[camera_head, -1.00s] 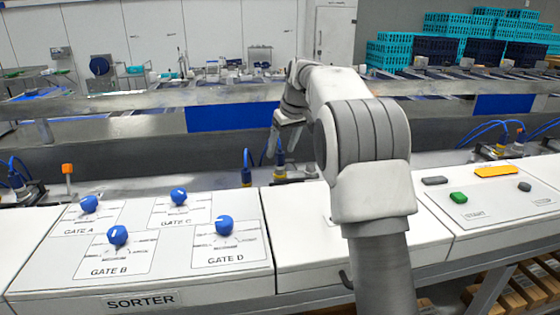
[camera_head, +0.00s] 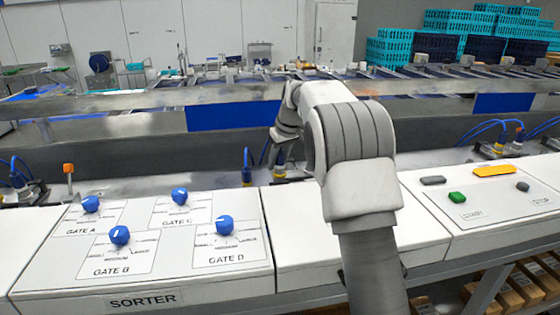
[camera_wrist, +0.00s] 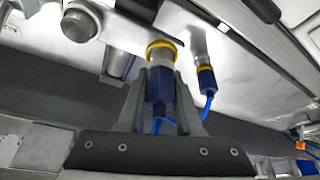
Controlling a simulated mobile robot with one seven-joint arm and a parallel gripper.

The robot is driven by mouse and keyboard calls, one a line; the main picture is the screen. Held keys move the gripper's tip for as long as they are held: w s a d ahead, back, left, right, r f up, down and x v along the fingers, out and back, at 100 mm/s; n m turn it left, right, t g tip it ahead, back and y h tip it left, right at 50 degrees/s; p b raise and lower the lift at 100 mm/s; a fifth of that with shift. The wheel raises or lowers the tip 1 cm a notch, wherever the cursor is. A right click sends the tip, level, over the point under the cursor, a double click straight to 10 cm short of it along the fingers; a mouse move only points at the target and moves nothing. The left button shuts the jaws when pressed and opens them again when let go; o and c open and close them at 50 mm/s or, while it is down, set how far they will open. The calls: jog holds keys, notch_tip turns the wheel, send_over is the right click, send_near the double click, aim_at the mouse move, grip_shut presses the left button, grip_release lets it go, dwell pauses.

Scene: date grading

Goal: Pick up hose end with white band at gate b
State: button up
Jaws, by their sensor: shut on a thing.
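In the wrist view, my gripper (camera_wrist: 160,100) has its two grey fingers closed on either side of a blue hose end (camera_wrist: 158,84). A yellow ring (camera_wrist: 162,46) sits just above it on a metal fitting, and its blue hose hangs between the fingers. I cannot make out a white band on it. A second blue hose end (camera_wrist: 206,82) with a yellow ring is on a fitting to the right, apart from the fingers. In the head view, my gripper (camera_head: 278,152) is behind the white panels, and the other blue hose end (camera_head: 247,160) stands left of it.
The sorter panel (camera_head: 142,262) has blue knobs labelled Gate A to D. My arm passes over the middle white cabinet (camera_head: 295,235). A panel with a green button (camera_head: 457,197) is at right. A steel rail (camera_head: 120,130) runs behind the fittings.

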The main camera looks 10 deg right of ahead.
grip_shut()
jog(key=shift+r, duration=0.1)
